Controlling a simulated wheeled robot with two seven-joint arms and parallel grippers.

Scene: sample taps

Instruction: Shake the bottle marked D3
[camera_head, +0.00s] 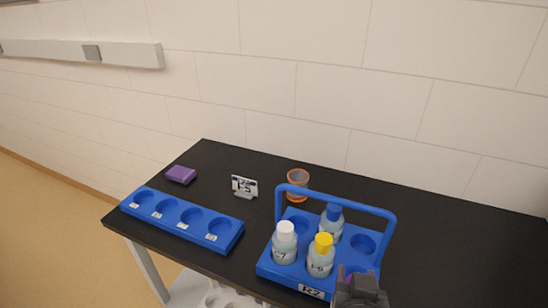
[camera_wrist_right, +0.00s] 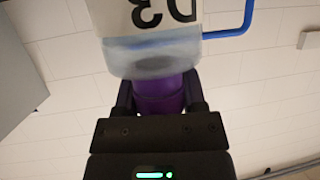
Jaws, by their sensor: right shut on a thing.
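The bottle marked D3 (camera_wrist_right: 155,40) shows in the right wrist view, clear with a white label and a purple cap (camera_wrist_right: 160,95). Its label appears upside down there. My right gripper (camera_wrist_right: 160,100) is shut on the purple cap. In the head view my right gripper (camera_head: 358,284) is at the front right corner of the blue carrier rack (camera_head: 268,265) marked R2. There it hides most of the D3 bottle, and I cannot tell how far the bottle is from the rack. My left gripper is not in view.
The rack holds a white-capped bottle (camera_head: 284,243), a yellow-capped one (camera_head: 321,257) and a blue-capped one (camera_head: 332,222) under its handle (camera_head: 335,197). A four-hole blue holder (camera_head: 180,233), sign (camera_head: 244,186), orange cup (camera_head: 298,184) and purple block (camera_head: 181,174) stand on the black table (camera_head: 460,235).

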